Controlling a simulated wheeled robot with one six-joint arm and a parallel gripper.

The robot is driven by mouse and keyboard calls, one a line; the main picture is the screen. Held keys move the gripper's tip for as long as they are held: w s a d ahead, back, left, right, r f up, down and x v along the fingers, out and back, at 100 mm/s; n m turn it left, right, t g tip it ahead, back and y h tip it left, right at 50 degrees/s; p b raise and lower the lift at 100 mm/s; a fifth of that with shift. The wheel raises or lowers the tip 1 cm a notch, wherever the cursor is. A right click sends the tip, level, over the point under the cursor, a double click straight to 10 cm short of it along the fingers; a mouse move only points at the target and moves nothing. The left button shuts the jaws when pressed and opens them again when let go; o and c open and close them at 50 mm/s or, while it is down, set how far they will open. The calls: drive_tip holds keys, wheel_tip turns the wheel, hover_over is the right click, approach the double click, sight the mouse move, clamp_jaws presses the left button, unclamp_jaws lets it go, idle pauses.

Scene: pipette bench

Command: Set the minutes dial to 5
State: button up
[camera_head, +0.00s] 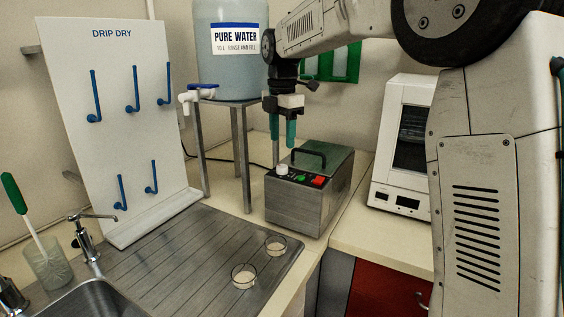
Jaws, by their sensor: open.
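A grey metal box (300,208) stands on the bench in the middle, with a black handle on its green-grey top. On its sloped front panel are a white knob (282,170), a green button (300,178) and a red switch (318,181). The knob looks like the minutes dial, but its markings are too small to read. My gripper (283,143) points down with its teal fingers apart and empty. In the picture it is just above the knob, not visibly touching it.
A metal stand (245,160) holding a water tank (228,75) is just left of the box. A white appliance (400,150) stands to the right. Two glass dishes (243,277) sit on the draining board (190,255), left of which is a sink. A drip-dry pegboard (115,140) stands behind.

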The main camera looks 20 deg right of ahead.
sight(282, 166)
drive_tip(key=shift+f, duration=3.9)
drive_tip(key=c, duration=1)
